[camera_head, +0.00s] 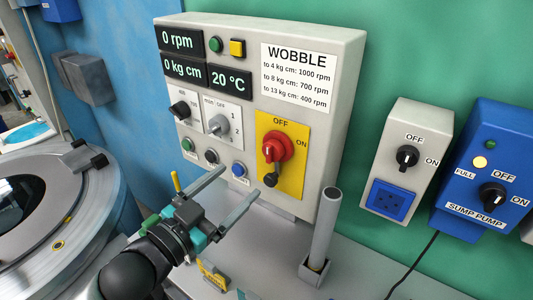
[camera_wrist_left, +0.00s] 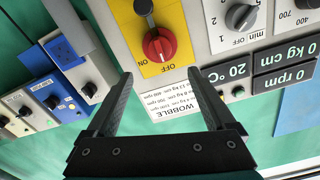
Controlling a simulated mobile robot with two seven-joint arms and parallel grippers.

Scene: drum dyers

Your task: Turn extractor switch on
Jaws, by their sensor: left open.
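The extractor control panel (camera_head: 345,70) is a light grey box on the green wall. Its yellow plate (camera_head: 293,130) carries a red rotary switch (camera_head: 275,148) with OFF above it and ON at its upper right. A small dark lever or knob (camera_head: 270,180) sits just below the red switch. My left gripper (camera_head: 240,181) is open and empty in front of the panel, below and left of the switch. In the left wrist view, upside down, the red switch (camera_wrist_left: 158,45) shows just beyond the open fingertips (camera_wrist_left: 158,73), apart from them.
A grey upright tube (camera_head: 322,230) stands on the ledge right of my gripper. A grey switch box (camera_head: 424,125) and the blue sump pump box (camera_head: 500,140) are farther right. A round drum machine (camera_head: 50,200) is at left.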

